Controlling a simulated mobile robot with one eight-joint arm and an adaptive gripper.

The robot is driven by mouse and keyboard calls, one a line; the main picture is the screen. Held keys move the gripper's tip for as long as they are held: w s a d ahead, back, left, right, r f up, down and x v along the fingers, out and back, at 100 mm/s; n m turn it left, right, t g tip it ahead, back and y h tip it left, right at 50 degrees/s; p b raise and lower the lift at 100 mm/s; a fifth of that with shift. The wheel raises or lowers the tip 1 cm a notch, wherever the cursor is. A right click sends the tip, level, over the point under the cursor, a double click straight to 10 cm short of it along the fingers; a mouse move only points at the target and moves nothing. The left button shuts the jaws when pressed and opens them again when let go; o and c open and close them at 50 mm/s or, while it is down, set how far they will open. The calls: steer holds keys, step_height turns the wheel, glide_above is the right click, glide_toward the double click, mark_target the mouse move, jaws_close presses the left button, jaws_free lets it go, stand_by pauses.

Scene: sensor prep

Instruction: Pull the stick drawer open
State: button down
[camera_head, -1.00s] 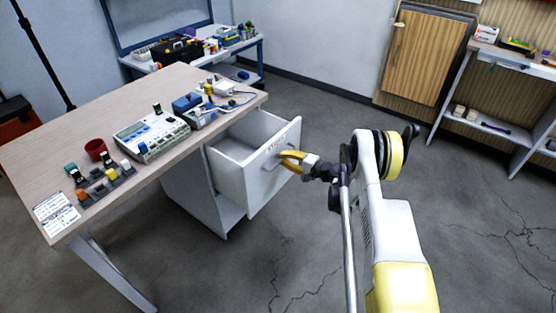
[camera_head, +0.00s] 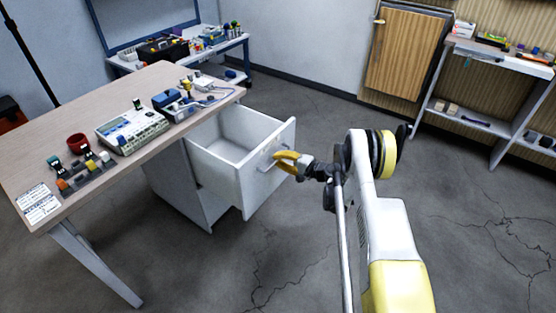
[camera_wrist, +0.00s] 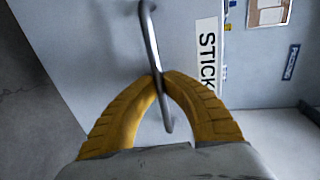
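The white stick drawer (camera_head: 268,184) stands pulled out of the cabinet under the desk, and its inside looks empty. Its front carries a label reading "STICK" (camera_wrist: 207,55) in the wrist view. The drawer's metal bar handle (camera_wrist: 151,40) runs between my yellow fingers. My gripper (camera_head: 280,157) is at the drawer front, with its fingertips meeting around the handle. In the wrist view my gripper (camera_wrist: 160,78) is closed on the bar, whose lower end shows below the fingertips.
The wooden desk (camera_head: 75,120) holds a grey device (camera_head: 132,132), a red cup (camera_head: 77,142) and several small parts. A shelf unit (camera_head: 490,85) stands at the right. The floor in front of the drawer is clear apart from my arm.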

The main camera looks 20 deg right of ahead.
steer(key=c, duration=1.5)
jaws_free()
steer(key=shift+r, duration=0.15)
steer(key=v, duration=1.2)
